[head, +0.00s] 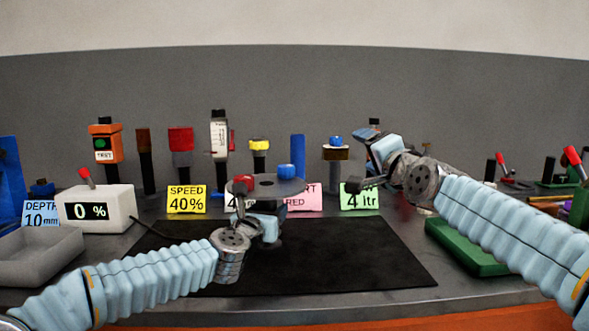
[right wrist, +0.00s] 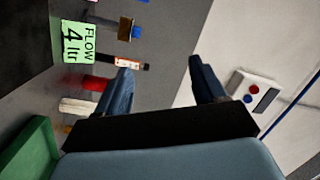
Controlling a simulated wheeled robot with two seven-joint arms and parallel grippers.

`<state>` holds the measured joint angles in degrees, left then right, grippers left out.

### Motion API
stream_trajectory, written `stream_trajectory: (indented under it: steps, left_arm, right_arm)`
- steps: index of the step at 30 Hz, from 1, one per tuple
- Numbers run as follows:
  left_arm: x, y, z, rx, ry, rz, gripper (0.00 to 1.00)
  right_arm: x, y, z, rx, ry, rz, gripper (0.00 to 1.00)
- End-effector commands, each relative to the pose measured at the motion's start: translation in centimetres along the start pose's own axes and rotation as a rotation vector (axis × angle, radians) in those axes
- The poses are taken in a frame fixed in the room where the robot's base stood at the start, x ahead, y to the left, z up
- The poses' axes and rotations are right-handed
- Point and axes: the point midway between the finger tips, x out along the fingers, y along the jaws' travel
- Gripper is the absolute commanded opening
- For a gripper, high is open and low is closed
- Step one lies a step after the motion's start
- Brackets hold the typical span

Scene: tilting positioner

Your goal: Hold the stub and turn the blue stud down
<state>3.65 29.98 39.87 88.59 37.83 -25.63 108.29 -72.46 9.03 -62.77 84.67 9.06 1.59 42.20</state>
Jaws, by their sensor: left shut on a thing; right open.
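A grey round plate (head: 265,188) of the positioner stands at the back middle of the dark mat in the head view. A blue stud (head: 287,171) stands up on its right part and a red stud (head: 242,181) on its left. My left gripper (head: 268,225) is just in front of and below the plate, shut on the stub, which is mostly hidden behind the gripper and wrist. My right gripper (head: 368,150) is raised to the right of the plate, apart from the blue stud. In the right wrist view its fingers (right wrist: 165,80) are open with nothing between them.
Posts with coloured tops line the back, including a blue knob on a brown block (head: 336,153). Cards stand before them, such as the green flow card (head: 359,197). A white display box (head: 97,209) and grey tray (head: 38,250) are left, a green tray (head: 470,255) right. The mat's front (head: 340,265) is clear.

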Motion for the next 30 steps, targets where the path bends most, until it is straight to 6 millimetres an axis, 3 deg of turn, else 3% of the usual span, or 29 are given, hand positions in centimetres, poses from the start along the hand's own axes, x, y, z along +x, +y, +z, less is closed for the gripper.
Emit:
stream_trajectory:
  steps: [8, 12, 18, 22, 26, 28, 30]
  left_arm:
    - [0.0, -0.1, 0.0, 0.0, 0.0, -0.001, 0.04]
    - [0.0, -0.1, 0.0, 0.0, 0.0, -0.001, 0.04]
    - [0.0, -0.1, 0.0, 0.0, 0.0, -0.002, 0.04]
    - [0.0, -0.1, 0.0, 0.0, 0.0, -0.002, 0.04]
    - [0.0, -0.1, 0.0, 0.0, 0.0, -0.002, 0.04]
    - [0.0, -0.1, 0.0, 0.0, 0.0, -0.002, 0.04]
    - [0.0, -0.1, 0.0, -0.001, 0.0, -0.002, 0.04]
  right_arm:
    - [-0.5, -5.5, 11.8, -0.229, -0.323, -0.056, 0.7]
    - [-2.3, -8.2, 18.3, -0.38, -0.503, -0.123, 0.7]
    - [-6.7, -12.0, 25.4, -0.581, -0.737, -0.276, 0.7]
    - [-10.4, -14.3, 28.4, -0.703, -0.865, -0.409, 0.7]
    - [-13.3, -15.8, 29.5, -0.818, -0.96, -0.566, 0.7]
    - [-12.4, -15.1, 28.2, -0.864, -0.967, -0.645, 0.7]
    - [-9.6, -13.0, 25.7, -0.887, -0.932, -0.693, 0.7]
